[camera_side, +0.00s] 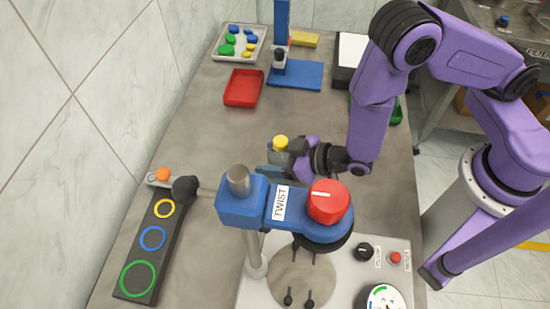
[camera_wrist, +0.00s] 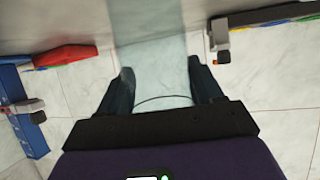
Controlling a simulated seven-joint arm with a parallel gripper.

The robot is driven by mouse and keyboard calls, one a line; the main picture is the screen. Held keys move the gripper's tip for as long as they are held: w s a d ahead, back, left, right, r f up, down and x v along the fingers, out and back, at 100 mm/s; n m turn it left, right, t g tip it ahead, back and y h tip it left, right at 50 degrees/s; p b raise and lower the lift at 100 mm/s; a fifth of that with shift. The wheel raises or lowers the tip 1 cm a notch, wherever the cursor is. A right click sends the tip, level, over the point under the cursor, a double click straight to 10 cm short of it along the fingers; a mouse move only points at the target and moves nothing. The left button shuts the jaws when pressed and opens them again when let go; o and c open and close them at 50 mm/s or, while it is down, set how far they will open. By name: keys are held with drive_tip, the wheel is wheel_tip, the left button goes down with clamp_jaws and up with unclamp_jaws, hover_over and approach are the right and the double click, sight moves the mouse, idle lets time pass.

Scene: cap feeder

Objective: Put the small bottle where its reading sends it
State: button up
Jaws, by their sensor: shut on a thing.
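My gripper (camera_side: 289,161) is shut on a small bottle with a yellow cap (camera_side: 281,142), in the middle of the side view. The bottle's body is partly hidden by the fingers. It looks upright and held above the table. In the wrist view my gripper (camera_wrist: 161,72) has a finger on each side of a clear, pale body (camera_wrist: 150,45), the bottle. No reading on it is legible. A dial gauge (camera_side: 381,299) sits at the lower right edge, partly cut off. A red tray (camera_side: 243,88) and a green tray (camera_side: 397,112), mostly hidden by my arm, stand farther back.
A blue stand labelled TWIST with a red knob (camera_side: 328,201) rises in front of my gripper. A dark strip with yellow, blue and green rings (camera_side: 150,245) lies left. A grey tray (camera_side: 218,58) of coloured pieces and a blue post stand (camera_side: 296,76) are behind. Mid-table left is clear.

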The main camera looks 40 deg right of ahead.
wheel_tip(320, 180, up, 9)
drive_tip(key=shift+w+r, duration=0.1)
drive_tip(key=shift+r, duration=0.1)
drive_tip(key=shift+w, duration=0.35)
drive_tip(key=w+d+m+t+h, duration=0.25)
drive_tip(key=w+m+h, duration=0.3)
drive_tip(key=w, duration=1.45)
drive_tip(key=w+d+m+h, duration=0.35)
drive_tip(key=w+d, duration=0.75)
drive_tip(key=w, duration=0.4)
drive_tip(key=shift+g, duration=0.25)
drive_tip(key=shift+d+f, duration=0.1)
drive_tip(key=shift+f, duration=4.4)
drive_tip(key=shift+f, duration=0.15)
